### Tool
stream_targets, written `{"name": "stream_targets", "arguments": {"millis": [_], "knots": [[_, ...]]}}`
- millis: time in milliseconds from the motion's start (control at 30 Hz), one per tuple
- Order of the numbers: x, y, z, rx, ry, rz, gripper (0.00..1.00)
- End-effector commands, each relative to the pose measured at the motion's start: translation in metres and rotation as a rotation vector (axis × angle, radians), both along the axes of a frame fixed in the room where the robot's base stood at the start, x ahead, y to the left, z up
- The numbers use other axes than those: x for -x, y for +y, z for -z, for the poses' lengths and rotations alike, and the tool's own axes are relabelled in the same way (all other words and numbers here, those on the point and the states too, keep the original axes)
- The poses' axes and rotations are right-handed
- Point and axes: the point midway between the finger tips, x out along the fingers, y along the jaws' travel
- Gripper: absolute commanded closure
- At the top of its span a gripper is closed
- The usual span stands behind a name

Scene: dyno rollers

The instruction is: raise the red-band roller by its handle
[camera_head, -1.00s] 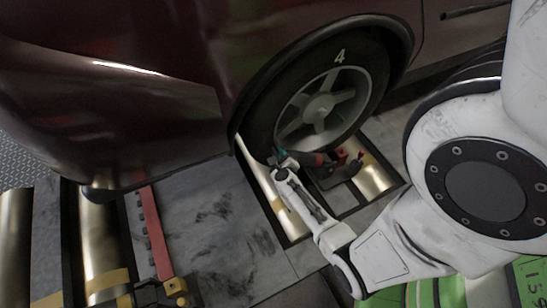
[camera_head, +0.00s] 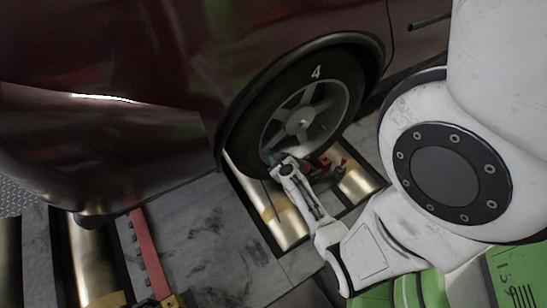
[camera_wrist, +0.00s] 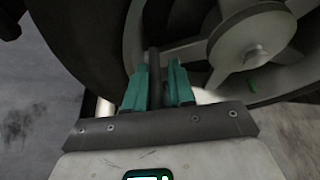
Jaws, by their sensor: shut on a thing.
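My gripper (camera_head: 274,160) is at the lower part of the car wheel, above the rollers. In the wrist view its teal fingers (camera_wrist: 160,88) are shut on a thin dark bar (camera_wrist: 154,72), which looks like the handle. A red and dark fitting (camera_head: 322,166) sits just right of my gripper, under the tyre. A metal roller (camera_head: 356,186) lies to its right. Another roller (camera_head: 288,226), with a yellow band, lies below my gripper. I cannot make out a red band on either roller. The tyre and my arm hide parts of both.
The wheel (camera_head: 300,120), marked 4, and the dark red car body (camera_head: 110,140) are close above my gripper. A red bar (camera_head: 150,258) and another roller (camera_head: 90,255) are at lower left. Grey floor (camera_head: 200,235) between them is clear.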

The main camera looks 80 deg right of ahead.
Motion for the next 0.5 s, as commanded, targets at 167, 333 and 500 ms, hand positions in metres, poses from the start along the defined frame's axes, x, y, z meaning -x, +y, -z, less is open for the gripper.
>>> {"name": "stream_targets", "arguments": {"millis": [167,333,500], "knots": [[0.005,-0.004,-0.006,-0.02,-0.021,-0.001,1.0],[0.012,-0.009,-0.013,-0.04,-0.047,0.003,1.0],[0.021,-0.018,-0.022,-0.072,-0.084,0.004,1.0]]}}
